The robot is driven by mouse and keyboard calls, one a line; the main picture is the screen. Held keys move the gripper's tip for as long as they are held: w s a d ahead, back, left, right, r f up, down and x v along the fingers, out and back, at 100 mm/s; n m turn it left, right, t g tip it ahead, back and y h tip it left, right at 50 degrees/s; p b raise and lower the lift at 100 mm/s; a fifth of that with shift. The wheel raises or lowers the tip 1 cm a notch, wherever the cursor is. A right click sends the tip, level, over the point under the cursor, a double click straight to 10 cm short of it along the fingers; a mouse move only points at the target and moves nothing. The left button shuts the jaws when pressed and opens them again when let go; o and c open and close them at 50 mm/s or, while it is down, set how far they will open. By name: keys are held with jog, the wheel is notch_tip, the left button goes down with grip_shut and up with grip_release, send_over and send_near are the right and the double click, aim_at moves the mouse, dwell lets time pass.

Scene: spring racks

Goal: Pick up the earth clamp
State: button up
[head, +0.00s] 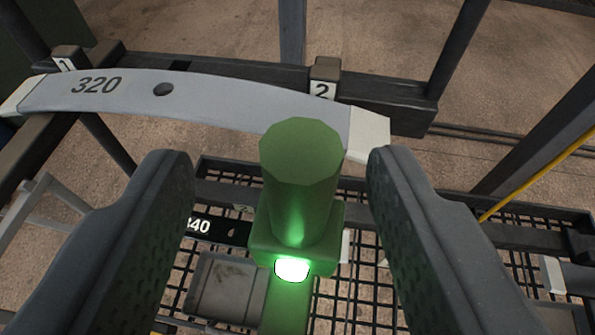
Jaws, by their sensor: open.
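The earth clamp, as I take it, is the green piece (300,165) in the middle of the head view. My gripper (280,158) is open, with one dark padded finger on each side of the post. There is a visible gap on both sides, and neither finger appears to touch it. The lower end of the green piece is cut off by the frame.
A grey curved leaf spring (215,105) marked 320 lies across a dark rail just beyond the clamp. A black mesh shelf (345,295) lies below, with a grey box (224,288) on it. Dark rack posts (458,45) and a yellow cable (540,172) stand to the right.

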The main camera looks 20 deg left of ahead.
jog(key=shift+d+f+p+x, duration=0.15)
jog(key=shift+p+x, duration=0.15)
jog(key=shift+x, duration=0.6)
jog(key=shift+d+f+p+x, duration=0.1)
jog(key=shift+p+x, duration=0.15)
jog(key=shift+x, duration=0.65)
jog(key=shift+d+f+p+x, duration=0.15)
jog(key=shift+p+x, duration=0.15)
jog(key=shift+x, duration=0.6)
jog(key=shift+r, duration=0.1)
grip_shut()
jog(key=shift+r, duration=0.1)
